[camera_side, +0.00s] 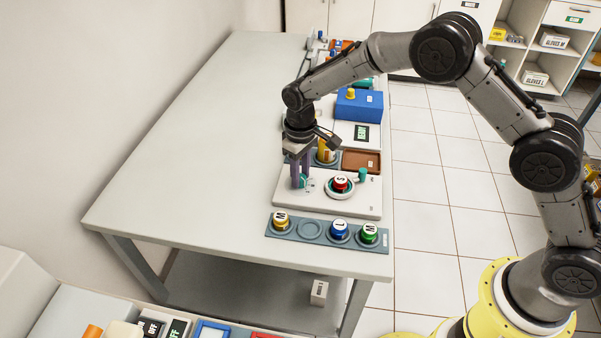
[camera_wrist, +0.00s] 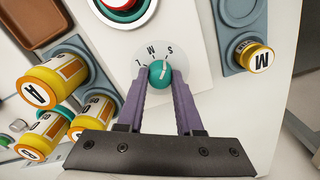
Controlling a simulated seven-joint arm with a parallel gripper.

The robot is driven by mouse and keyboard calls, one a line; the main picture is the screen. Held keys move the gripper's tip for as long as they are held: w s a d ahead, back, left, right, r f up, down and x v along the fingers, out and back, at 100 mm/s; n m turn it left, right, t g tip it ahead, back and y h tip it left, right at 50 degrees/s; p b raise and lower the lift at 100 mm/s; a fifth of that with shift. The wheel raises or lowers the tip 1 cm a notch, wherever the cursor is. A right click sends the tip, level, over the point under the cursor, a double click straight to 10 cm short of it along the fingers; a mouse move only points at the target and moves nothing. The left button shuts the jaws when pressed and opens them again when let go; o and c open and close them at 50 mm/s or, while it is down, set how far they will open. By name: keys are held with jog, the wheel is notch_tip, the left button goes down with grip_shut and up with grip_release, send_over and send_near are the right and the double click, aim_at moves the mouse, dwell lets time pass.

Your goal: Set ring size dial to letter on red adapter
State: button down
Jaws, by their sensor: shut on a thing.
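The ring size dial is a small teal knob (camera_wrist: 160,73) on a white panel (camera_wrist: 199,80); printed letters, among them W or M and S, arc beyond it. My gripper (camera_wrist: 162,80) has its purple fingers shut on the knob, one on each side. In the side view my gripper (camera_side: 301,180) points down over the panel's left part and partly hides the dial. I cannot tell which letter the dial points to. The red adapter (camera_side: 341,184) sits in a round socket right of the dial, with an S on its white top. It is cut off in the wrist view.
A grey-blue tray (camera_side: 310,230) in front holds yellow, blue and green lettered adapters and one empty recess. Yellow bottles (camera_wrist: 50,82) stand close beside my gripper in the wrist view. A brown tray (camera_side: 361,161) and blue box (camera_side: 360,107) lie behind. The table's left side is clear.

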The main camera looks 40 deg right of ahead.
aim_at(301, 176)
jog(key=shift+r+m, duration=0.1)
jog(key=shift+m, duration=0.3)
jog(key=c, duration=0.6)
grip_release()
jog(key=shift+o, duration=0.2)
notch_tip(301, 176, up, 14)
